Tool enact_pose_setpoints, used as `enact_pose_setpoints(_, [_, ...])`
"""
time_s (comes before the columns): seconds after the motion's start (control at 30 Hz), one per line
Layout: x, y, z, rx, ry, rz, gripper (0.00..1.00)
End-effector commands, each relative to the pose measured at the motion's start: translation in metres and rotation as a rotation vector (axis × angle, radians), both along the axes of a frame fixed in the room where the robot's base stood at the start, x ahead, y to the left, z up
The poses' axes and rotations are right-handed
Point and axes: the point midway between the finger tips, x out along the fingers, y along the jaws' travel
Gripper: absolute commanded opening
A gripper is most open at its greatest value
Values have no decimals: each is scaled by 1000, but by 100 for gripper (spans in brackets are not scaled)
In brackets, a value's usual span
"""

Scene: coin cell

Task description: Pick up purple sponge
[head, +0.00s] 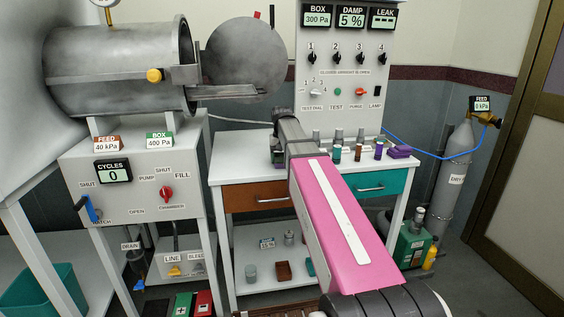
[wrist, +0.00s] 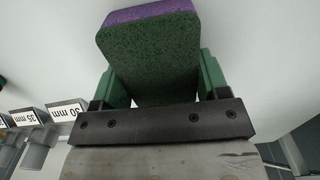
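The purple sponge (wrist: 150,58) fills the space between the two green fingers of my gripper (wrist: 160,85) in the wrist view. Its dark green face is towards the camera, and a purple layer shows along its top edge. Both fingers appear to touch its sides, so my gripper looks shut on it. In the head view my gripper is above the left part of the white table and mostly hidden by my arm. The sponge in it cannot be made out there.
Several small bottles and cylinders (head: 337,152) stand on the table right of my arm, with a flat purple object (head: 400,152) near its right edge. Blocks labelled in mm (wrist: 66,112) are left of the gripper in the wrist view. A control panel (head: 346,60) rises behind.

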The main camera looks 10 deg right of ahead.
Motion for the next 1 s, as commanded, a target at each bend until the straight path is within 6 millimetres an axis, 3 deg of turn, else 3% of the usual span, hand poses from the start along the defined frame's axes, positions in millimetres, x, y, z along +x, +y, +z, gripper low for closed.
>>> enact_pose_setpoints(0.57, [0,0,7,0,-1,0,46])
enact_pose_setpoints(0.83, [1,0,45,0,-3,0,46])
enact_pose_setpoints(1.0, [-33,32,66,0,-2,4,46])
